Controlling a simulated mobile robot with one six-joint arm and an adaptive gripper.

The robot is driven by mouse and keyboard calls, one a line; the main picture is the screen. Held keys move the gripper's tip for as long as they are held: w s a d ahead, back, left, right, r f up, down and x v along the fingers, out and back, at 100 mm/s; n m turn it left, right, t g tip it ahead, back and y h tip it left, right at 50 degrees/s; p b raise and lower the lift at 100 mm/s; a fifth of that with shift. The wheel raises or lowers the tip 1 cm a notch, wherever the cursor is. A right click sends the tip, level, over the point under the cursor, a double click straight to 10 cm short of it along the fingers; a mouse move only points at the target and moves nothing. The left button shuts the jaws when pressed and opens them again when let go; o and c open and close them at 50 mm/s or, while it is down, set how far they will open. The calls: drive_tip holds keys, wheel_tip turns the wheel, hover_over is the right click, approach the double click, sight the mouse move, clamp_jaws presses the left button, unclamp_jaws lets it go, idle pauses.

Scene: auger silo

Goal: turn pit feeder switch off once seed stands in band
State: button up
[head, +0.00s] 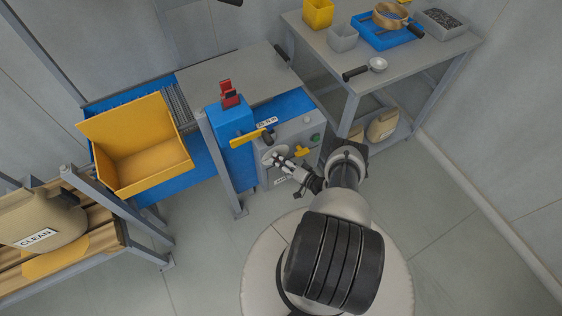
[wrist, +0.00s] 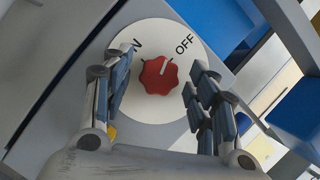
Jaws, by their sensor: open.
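The pit feeder switch is a red lobed knob (wrist: 158,76) on a white round dial (wrist: 190,24) in the wrist view. The dial reads OFF at upper right; a partly hidden word ending in N is at upper left. The knob's pale mark points up and right, between the words and nearer OFF. My gripper (wrist: 160,84) is open, its fingers on either side of the knob with visible gaps. In the head view my gripper (head: 284,161) is at the grey control cabinet's front (head: 305,131), over the white dial (head: 268,156). I cannot make out the seed level or band.
A yellow lever (head: 247,138) and a second yellow handle (head: 302,152) are close to my gripper. A yellow hopper (head: 136,143) stands at left. A side table (head: 338,77) with trays and a scoop (head: 377,65) is at upper right. The floor at right is clear.

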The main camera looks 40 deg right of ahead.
drive_tip(key=shift+s, duration=0.1)
drive_tip(key=v, duration=1.2)
drive_tip(key=shift+r, duration=0.1)
